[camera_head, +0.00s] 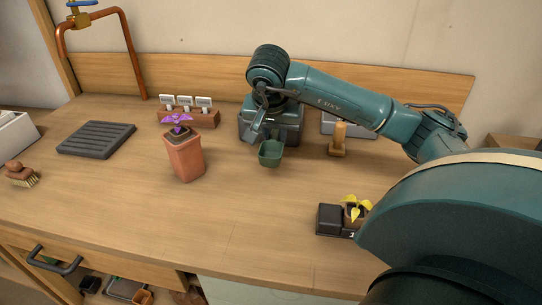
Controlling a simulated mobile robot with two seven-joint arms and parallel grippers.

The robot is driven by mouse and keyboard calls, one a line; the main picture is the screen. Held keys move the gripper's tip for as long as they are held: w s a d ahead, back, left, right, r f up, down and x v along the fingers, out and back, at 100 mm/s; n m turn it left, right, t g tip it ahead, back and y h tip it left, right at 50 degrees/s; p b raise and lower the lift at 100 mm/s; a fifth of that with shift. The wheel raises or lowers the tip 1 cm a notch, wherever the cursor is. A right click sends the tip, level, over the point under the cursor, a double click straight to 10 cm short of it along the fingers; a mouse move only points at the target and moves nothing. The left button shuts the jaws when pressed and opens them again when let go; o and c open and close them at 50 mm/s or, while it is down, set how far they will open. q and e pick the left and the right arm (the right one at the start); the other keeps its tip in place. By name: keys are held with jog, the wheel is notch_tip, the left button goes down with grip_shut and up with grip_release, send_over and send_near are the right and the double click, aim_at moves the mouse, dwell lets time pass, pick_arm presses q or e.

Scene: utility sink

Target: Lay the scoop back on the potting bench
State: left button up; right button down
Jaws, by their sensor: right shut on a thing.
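The green scoop (270,154) is at the centre back of the potting bench (250,215), in front of a dark grey bin (288,131). My right gripper (258,132) points down at the scoop's upper left and is shut on it. The gripped part is mostly hidden by the fingers. I cannot tell whether the scoop touches the bench top. My left gripper is not in view.
A terracotta pot with a purple plant (184,158) stands left of the scoop. A wooden post (338,140) stands to its right, and a dark tray with yellow seedlings (333,219) sits front right. A slatted mat (97,140) and brush (22,174) lie left. The middle front is clear.

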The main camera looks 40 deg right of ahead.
jog(key=shift+f, duration=2.75)
jog(key=c, duration=1.3)
grip_release()
jog(key=shift+f, duration=0.1)
jog(key=shift+o, duration=0.2)
jog(key=p+v, duration=0.1)
jog(key=v, duration=1)
jog(key=shift+r+p, duration=0.3)
jog(key=shift+p, duration=0.05)
jog(key=shift+s+a+r, duration=0.15)
jog(key=shift+r, duration=0.2)
jog(key=shift+f, duration=0.1)
